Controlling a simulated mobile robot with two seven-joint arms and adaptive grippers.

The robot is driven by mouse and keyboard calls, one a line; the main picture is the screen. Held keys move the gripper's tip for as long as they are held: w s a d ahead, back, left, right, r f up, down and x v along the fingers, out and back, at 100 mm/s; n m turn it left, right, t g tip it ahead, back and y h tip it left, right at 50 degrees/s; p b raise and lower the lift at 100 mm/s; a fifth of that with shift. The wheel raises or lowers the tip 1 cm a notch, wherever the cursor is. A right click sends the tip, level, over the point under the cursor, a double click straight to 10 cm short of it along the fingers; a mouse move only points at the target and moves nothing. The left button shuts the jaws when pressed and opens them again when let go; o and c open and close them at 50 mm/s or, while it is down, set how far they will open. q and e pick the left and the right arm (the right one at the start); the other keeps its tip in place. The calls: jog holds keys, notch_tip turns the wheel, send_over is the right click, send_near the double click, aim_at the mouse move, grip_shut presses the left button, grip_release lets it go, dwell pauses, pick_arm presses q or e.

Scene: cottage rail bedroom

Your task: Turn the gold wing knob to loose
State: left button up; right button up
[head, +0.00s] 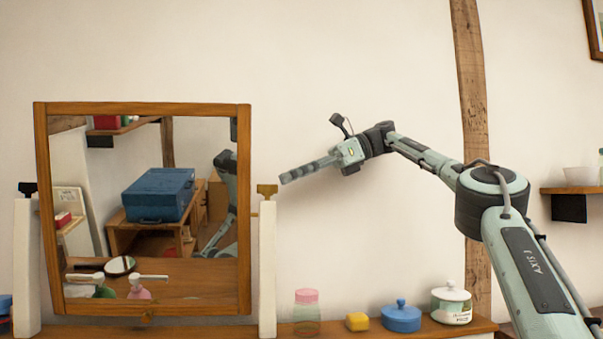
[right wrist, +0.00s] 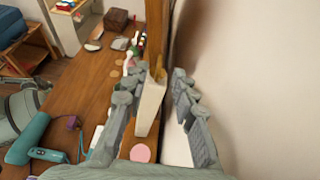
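The gold wing knob (head: 267,190) sits on top of the white right post (head: 266,268) of the mirror stand, its wings spread sideways. My right gripper (head: 286,178) comes in from the right, with its tips just right of the knob and slightly above it; a small gap shows. In the right wrist view, the fingers (right wrist: 152,86) are spread apart, with the white post (right wrist: 150,106) between them in the picture and the small gold knob (right wrist: 158,74) at its top. Nothing is held. My left gripper is not in view.
The wood-framed mirror (head: 243,200) stands left of the knob; a dark knob (head: 27,188) tops its left post. The wall is close behind.

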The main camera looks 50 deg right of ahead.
jog(key=v, duration=0.3)
jog(key=shift+s+d+r, duration=0.1)
jog(key=shift+s+d, duration=0.1)
dwell(0.6)
